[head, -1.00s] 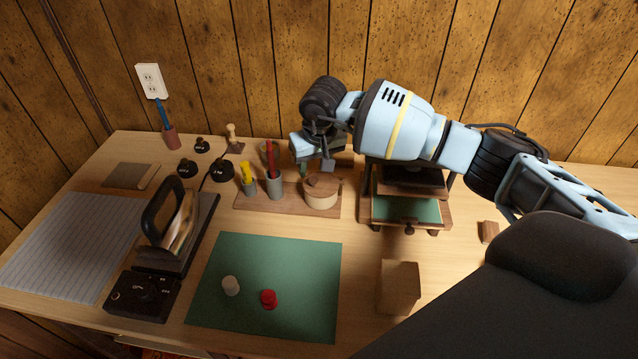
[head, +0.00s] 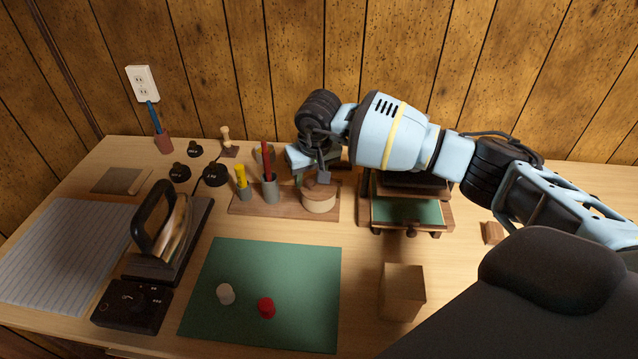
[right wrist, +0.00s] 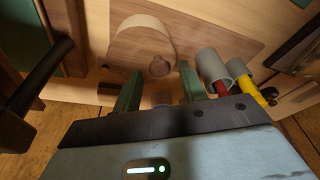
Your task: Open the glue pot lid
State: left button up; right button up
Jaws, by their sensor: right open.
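The glue pot (head: 319,201) is a round, pale tan pot on a wooden board, with a brown lid (head: 311,188) on top. In the right wrist view the pot (right wrist: 148,28) shows its rim and a round brown knob (right wrist: 160,67). My right gripper (head: 312,177) is just above and behind the lid, partly covering it. In the right wrist view its two green fingers (right wrist: 160,88) are apart, with the knob just beyond the gap between their tips. My left gripper is not in view.
Grey cups with yellow (head: 243,190) and red (head: 269,185) sticks stand left of the pot on the board (head: 290,212). A wooden stand with a green-lined drawer (head: 405,212) is close on the right. The green mat (head: 300,265) in front holds a white and a red piece.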

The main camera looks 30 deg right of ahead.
jog(key=shift+f, duration=0.25)
jog(key=shift+f, duration=0.3)
jog(key=shift+f, duration=0.1)
jog(key=shift+r, duration=0.25)
jog(key=shift+c, duration=0.4)
jog(key=c, duration=0.6)
